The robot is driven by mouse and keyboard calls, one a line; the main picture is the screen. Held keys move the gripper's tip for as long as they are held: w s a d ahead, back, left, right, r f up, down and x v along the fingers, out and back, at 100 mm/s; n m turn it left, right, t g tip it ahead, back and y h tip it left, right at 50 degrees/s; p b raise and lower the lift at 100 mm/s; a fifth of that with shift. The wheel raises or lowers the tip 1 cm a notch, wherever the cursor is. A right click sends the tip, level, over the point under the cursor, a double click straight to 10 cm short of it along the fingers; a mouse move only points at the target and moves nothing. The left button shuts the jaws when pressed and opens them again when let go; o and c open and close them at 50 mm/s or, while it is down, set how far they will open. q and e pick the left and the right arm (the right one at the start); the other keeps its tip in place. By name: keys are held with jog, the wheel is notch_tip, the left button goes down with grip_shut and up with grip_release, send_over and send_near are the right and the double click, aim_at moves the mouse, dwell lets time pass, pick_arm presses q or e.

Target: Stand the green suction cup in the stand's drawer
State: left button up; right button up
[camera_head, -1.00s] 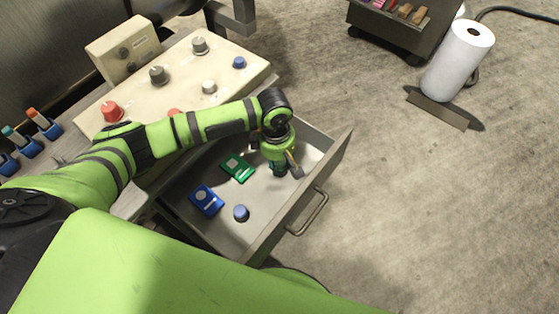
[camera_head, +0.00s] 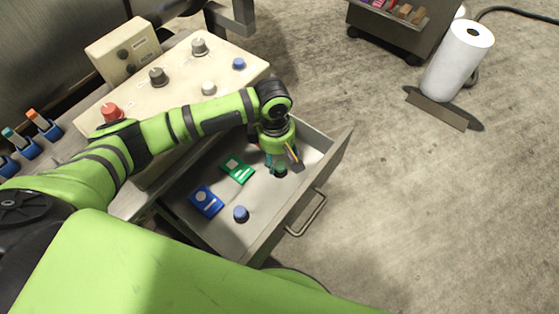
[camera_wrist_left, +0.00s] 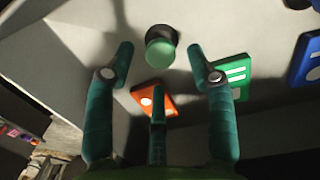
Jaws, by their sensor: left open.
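The green suction cup (camera_wrist_left: 161,54) stands on the drawer floor, its round green top towards the camera and a dark part behind it. In the head view the cup (camera_head: 280,173) shows just below my left gripper (camera_head: 282,162), partly covered. My left gripper (camera_wrist_left: 159,62) is open and empty. Its fingers are spread to either side of the cup in the wrist view, apart from it. The drawer (camera_head: 222,222) is pulled out of the stand. My right gripper is not in view.
In the drawer lie a green card-like piece (camera_head: 237,168), a blue one (camera_head: 207,200), an orange one (camera_wrist_left: 153,99) near my fingers, and a blue knob-like piece (camera_head: 241,214). A cream panel with knobs (camera_head: 182,77) stands behind. The drawer front has a handle (camera_head: 308,214).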

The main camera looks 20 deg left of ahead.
aim_at(277, 163)
pick_arm(q)
notch_tip(277, 163, up, 9)
jog(key=shift+a, duration=0.3)
jog(key=shift+r+p, duration=0.15)
jog(key=shift+p, duration=0.15)
